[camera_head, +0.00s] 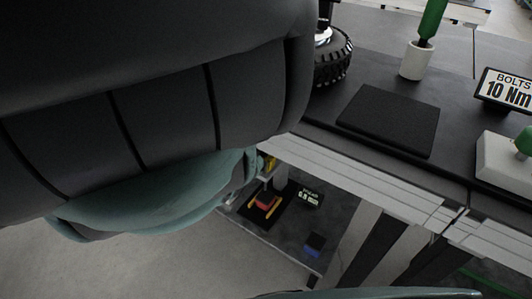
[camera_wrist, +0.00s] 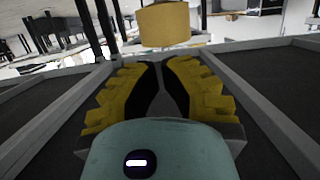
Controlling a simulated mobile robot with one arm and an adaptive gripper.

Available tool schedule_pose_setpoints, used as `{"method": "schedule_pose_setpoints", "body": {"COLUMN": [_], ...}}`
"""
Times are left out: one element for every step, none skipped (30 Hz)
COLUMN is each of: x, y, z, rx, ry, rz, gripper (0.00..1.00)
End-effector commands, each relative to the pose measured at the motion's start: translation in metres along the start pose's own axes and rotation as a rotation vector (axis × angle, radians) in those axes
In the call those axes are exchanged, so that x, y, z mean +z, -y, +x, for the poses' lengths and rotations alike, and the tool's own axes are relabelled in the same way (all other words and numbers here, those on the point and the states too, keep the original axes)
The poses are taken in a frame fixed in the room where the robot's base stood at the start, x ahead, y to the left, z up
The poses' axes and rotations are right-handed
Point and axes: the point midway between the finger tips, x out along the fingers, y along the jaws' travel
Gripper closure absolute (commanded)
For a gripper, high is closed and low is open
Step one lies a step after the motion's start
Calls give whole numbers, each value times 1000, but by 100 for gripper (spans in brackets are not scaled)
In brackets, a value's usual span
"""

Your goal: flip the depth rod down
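My gripper (camera_wrist: 160,72) shows in the wrist view as two yellow stepped fingers with black inner pads. The fingers lean inward and almost meet, with only a narrow grey gap and nothing held between them. A tan block (camera_wrist: 170,25) shows ahead of the fingertips at the top of the wrist view, apart from them. I cannot tell which part is the depth rod in either view. In the head view my arm covers the left side, and only a small yellow bit of my gripper (camera_head: 269,163) shows beyond it.
On the dark bench in the head view are a wheel (camera_head: 333,62), a black pad (camera_head: 392,118), a green-handled tool in a white cup (camera_head: 416,60), a "BOLTS 10 Nm" sign (camera_head: 507,91) and a white block (camera_head: 503,163).

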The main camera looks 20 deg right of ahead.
Motion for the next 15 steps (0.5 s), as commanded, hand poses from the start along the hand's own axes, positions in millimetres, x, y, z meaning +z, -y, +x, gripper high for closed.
{"method": "schedule_pose_setpoints", "body": {"x": [2, 2, 2, 2, 2, 2, 2, 2, 2, 2, 2, 2, 3, 5, 8], "y": [0, 0, 0, 0, 0, 0, 0, 0, 0, 0, 0, 0, 0, 0, 0], "z": [0, 0, 0, 0, 0, 0, 0, 0, 0, 0, 0, 0, 1, 1, 2], "rx": [0, 0, 0, 0, 0, 0, 1, 1, 1, 1, 1, 1, 1, 1, 1], "ry": [0, 0, 0, 0, 0, 0, 0, 0, 0, 0, 0, 0, 0, 0, 0], "rz": [0, 0, 0, -1, -1, -1, -1, -1, -1, -1, -1, 0, -1, -1, 0], "gripper": [100, 100, 100, 100, 100, 100, 100, 100, 100, 100, 100, 100, 100, 100, 100]}}
